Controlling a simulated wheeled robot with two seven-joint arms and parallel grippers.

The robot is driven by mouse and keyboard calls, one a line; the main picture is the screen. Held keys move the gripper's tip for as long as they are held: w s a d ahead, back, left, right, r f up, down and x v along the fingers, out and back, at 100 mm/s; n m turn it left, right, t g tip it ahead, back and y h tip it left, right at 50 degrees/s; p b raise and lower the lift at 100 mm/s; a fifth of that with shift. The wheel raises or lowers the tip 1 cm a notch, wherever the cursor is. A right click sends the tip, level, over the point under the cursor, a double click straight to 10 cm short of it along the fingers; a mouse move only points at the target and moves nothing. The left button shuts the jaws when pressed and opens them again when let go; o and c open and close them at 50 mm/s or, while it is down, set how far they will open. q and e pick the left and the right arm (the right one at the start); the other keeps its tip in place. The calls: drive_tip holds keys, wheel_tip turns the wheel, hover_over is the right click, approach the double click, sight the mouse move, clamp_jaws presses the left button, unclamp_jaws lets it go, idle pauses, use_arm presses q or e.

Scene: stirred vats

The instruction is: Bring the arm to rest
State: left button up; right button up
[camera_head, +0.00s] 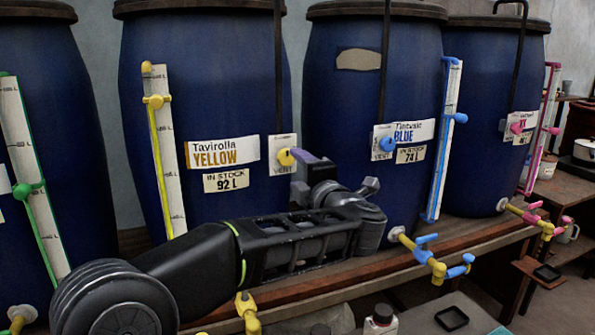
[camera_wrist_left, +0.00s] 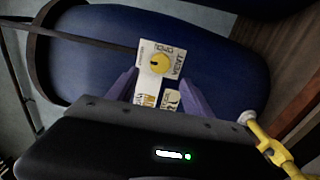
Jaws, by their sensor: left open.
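My left arm (camera_head: 300,240) reaches in from the lower left of the head view, across the front of the vats. My left gripper (camera_head: 308,158) is at its far end, beside the yellow vent knob (camera_head: 286,157) of the vat labelled Tavirolla Yellow (camera_head: 205,90). In the left wrist view the purple fingers of the gripper (camera_wrist_left: 159,84) stand apart. The yellow knob (camera_wrist_left: 160,64) and its white vent plate show between and beyond them. I cannot tell whether a finger touches the knob. Nothing shows held. My right gripper is in neither view.
The vat labelled Tintvale Blue (camera_head: 345,100) stands to the right, with a blue knob (camera_head: 387,144) and blue taps (camera_head: 438,265). A pink-fitted vat (camera_head: 490,75) is farther right. A wooden ledge (camera_head: 300,288) runs beneath them. A white bottle (camera_head: 381,322) stands at the bottom.

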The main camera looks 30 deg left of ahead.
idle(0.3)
